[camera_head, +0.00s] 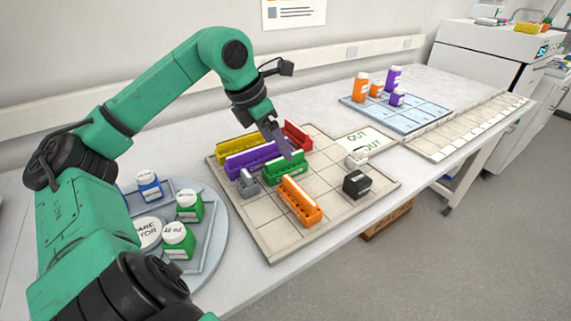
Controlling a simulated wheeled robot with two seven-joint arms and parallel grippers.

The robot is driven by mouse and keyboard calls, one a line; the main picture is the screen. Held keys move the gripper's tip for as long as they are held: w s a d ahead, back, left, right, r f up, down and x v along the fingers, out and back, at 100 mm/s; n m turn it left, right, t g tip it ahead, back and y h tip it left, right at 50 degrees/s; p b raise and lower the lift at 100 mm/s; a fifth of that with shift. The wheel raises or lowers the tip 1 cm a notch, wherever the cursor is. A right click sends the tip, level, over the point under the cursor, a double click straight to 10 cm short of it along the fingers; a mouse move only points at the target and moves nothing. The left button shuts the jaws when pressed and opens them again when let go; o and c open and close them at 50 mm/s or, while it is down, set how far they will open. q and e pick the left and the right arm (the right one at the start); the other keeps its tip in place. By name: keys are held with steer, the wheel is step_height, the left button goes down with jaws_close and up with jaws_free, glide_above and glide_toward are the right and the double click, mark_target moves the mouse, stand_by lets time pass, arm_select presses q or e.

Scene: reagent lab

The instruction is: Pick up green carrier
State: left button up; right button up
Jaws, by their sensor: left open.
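The green carrier (284,169) is a low slotted block on the beige gridded board (270,240), in the middle of a group of carriers. My left gripper (285,152) comes down from above with its fingers pointing at the green carrier's top. It is open, and the fingers cover part of the carrier's far side. Whether the fingers touch the carrier is too small to tell. My right gripper is out of view.
Close around stand purple (250,161), yellow (236,146), red (297,136) and orange (299,202) carriers, a grey piece (248,183) and a black block (356,184). A round tray (217,215) with bottles lies left. The board's front is bare.

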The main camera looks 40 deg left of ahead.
mark_target(282, 158)
arm_select(q)
steer(key=p+x, duration=0.1)
steer(key=x, duration=0.1)
steer(key=p+x, duration=0.1)
steer(key=x, duration=0.2)
steer(key=p+x, duration=0.1)
steer(key=x, duration=0.2)
steer(key=shift+w+a, duration=0.2)
steer(key=shift+a, duration=0.1)
steer(key=shift+a+f, duration=0.1)
steer(key=shift+f, duration=0.1)
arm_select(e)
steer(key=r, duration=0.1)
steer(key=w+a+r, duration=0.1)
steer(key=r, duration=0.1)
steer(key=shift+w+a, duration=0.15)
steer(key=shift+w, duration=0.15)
arm_select(q)
steer(key=shift+f+b, duration=0.2)
steer(key=shift+b, duration=0.3)
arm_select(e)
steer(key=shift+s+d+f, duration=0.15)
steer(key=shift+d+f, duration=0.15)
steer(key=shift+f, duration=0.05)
arm_select(q)
jaws_close()
